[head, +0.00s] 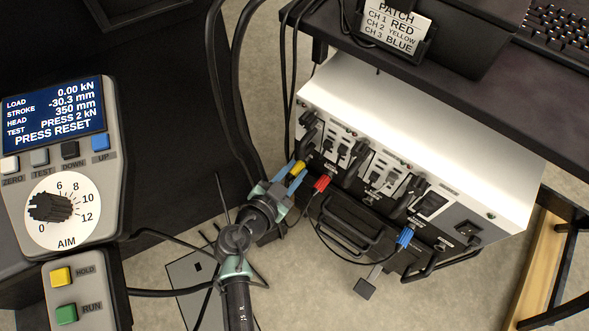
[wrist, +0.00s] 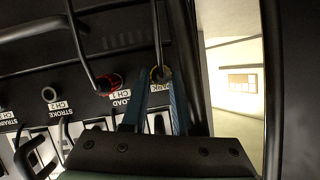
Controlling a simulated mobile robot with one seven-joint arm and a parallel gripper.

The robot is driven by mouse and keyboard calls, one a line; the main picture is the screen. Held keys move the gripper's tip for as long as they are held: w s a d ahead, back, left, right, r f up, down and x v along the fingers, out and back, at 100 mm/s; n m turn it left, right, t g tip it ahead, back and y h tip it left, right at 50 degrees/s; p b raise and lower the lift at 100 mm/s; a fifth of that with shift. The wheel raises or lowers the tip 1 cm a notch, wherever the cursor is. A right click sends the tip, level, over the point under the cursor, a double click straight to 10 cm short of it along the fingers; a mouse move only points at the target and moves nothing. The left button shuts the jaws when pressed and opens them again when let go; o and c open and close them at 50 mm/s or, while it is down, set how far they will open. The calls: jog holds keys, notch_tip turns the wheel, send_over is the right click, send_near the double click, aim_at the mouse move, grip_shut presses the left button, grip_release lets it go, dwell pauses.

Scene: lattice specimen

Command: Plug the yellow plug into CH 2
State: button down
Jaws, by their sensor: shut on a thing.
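The yellow plug (head: 298,167) is between the blue fingers of my gripper (head: 291,178), at the left end of the white unit's front. In the wrist view, a yellow ring (wrist: 160,73) shows between the fingertips of my gripper (wrist: 158,95), by a label the fingers partly hide. I cannot tell whether the plug is seated there. The CH 2 socket (wrist: 49,94) looks empty, above its upside-down STROKE label. The red plug (head: 321,183) is at CH 1, between the yellow plug and CH 2. The blue plug (head: 405,237) is farther right.
The white unit (head: 450,165) has black handles and dangling cables along its front. A card (head: 394,28) lists CH 1 red, CH 2 yellow, CH 3 blue. A control panel (head: 65,190) stands at left. A dark desk (head: 490,75) overhangs the unit.

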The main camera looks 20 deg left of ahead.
aim_at(292, 177)
jog(key=shift+s+a, duration=0.1)
jog(key=shift+s, duration=0.3)
jog(key=shift+s+a+b, duration=0.25)
jog(key=shift+s+b, duration=0.15)
jog(key=shift+s, duration=0.6)
jog(key=shift+s+a+b, duration=0.2)
jog(key=shift+s+b, duration=0.15)
jog(key=shift+s, duration=0.65)
jog(key=shift+d, duration=0.1)
